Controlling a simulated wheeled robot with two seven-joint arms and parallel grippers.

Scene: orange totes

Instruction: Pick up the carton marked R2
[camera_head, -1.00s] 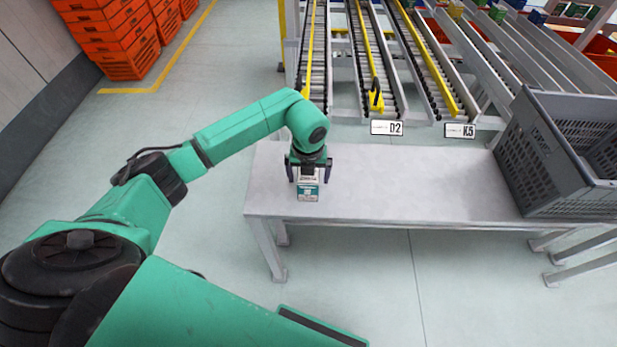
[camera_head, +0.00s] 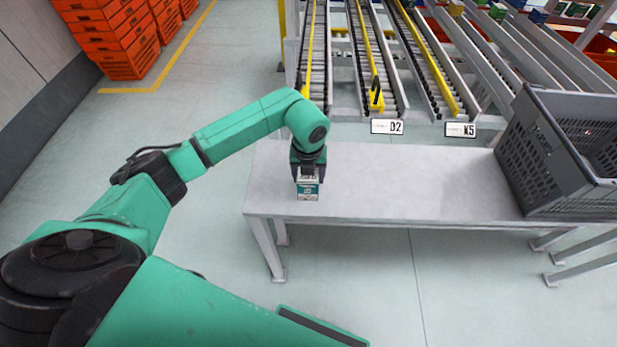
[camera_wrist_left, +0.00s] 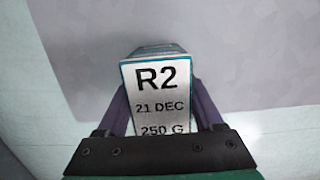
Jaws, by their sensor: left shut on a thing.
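The carton marked R2 (camera_head: 307,190) is a small white and teal box standing on the grey table (camera_head: 420,185), near its left front corner. In the left wrist view the carton's top (camera_wrist_left: 158,95) reads R2, 21 DEC and 250 G. My left gripper (camera_head: 308,175) comes down on it from above and is shut on it. In the left wrist view its dark fingers (camera_wrist_left: 160,118) press on both sides of the carton. The carton's lower part is hidden in the left wrist view. My right gripper is not in view.
A grey crate (camera_head: 545,150) stands at the table's right end. Roller lanes with labels D2 (camera_head: 387,127) and K5 (camera_head: 460,130) lie behind the table. Orange totes (camera_head: 120,45) are stacked at the back left. The table's middle is clear.

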